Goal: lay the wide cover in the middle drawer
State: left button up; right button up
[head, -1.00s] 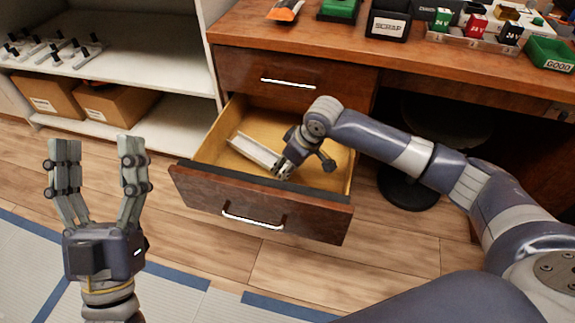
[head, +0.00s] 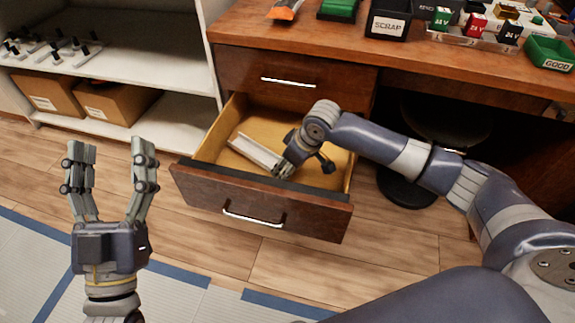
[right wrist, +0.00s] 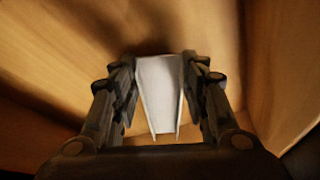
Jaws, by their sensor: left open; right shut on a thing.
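The wide cover (head: 254,150) is a long pale grey channel piece. It is inside the open middle drawer (head: 262,205), toward the drawer's left side. My right gripper (head: 282,170) reaches down into the drawer and is shut on the cover's near end. In the right wrist view the cover (right wrist: 160,90) lies between the two fingers, with wooden drawer surfaces around it. Whether the cover rests on the drawer floor cannot be told. My left gripper (head: 108,165) is open and empty, fingers up, in front of the shelf and left of the drawer.
A shut drawer (head: 270,78) is above the open one. The bench top (head: 330,45) holds a SCRAP bin (head: 388,24), a green GOOD bin (head: 549,52) and breakers. A white shelf (head: 150,55) with cardboard boxes (head: 115,102) stands at left. A dark stool (head: 410,190) is under the bench.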

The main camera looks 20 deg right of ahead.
jog(key=o, duration=1.1)
jog(key=shift+c, duration=0.2)
jog(key=shift+r, duration=0.1)
jog(key=shift+r+b, duration=0.45)
jog(key=shift+b, duration=0.05)
pick_arm(q)
notch_tip(320, 180, down, 18)
jog(key=a+g+y+p, duration=0.2)
jog(key=g+p, duration=0.3)
jog(key=g, duration=0.5)
jog(key=shift+w+a+r+y, duration=0.15)
jog(key=shift+w+r+y, duration=0.1)
jog(key=shift+y, duration=0.55)
pick_arm(e)
jog(key=v, duration=1.2)
